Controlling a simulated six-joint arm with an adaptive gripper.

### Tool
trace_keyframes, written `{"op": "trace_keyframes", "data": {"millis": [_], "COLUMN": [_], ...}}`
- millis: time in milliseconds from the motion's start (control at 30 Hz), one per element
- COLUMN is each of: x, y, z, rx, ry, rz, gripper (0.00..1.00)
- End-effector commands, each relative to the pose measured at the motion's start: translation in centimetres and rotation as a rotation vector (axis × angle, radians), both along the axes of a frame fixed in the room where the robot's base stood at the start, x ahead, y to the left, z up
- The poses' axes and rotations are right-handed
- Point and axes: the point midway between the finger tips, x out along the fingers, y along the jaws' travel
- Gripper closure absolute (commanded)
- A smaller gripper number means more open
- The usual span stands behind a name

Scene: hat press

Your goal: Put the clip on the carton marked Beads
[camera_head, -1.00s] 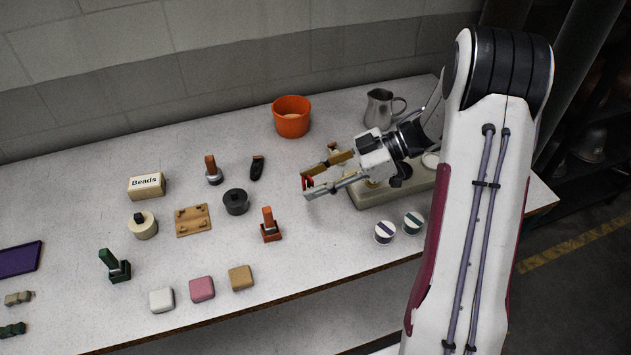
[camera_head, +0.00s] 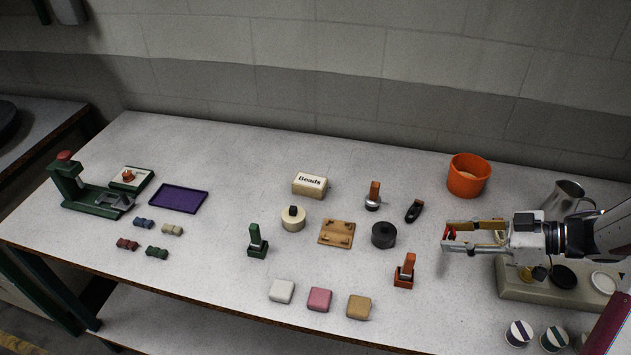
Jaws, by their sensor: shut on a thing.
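The carton marked Beads (camera_head: 310,185) is a small cream box. It stands at the back middle of the table with its black lettering facing me. My gripper (camera_head: 449,235) is at the right, above the table, with its fingers pointing left. It is shut on a small red thing (camera_head: 451,234) at its fingertips, which looks like the clip. The fingers hide much of it, so its shape is hard to tell. The gripper is well to the right of the carton and apart from it.
An orange-handled stamp (camera_head: 374,196), a black stapler-like thing (camera_head: 414,211), a dark round piece (camera_head: 384,235) and a wooden plate (camera_head: 337,233) lie between carton and gripper. An orange pot (camera_head: 468,176) stands behind the gripper.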

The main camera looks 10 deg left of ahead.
Motion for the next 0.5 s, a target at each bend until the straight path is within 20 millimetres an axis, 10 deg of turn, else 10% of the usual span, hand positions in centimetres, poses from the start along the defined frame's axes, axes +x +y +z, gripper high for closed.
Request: {"op": "trace_keyframes", "data": {"millis": [500], "x": [9.8], "y": [10.3], "z": [0.4], "rx": [0.001], "ry": [0.001], "rz": [-0.113], "gripper": [0.84]}}
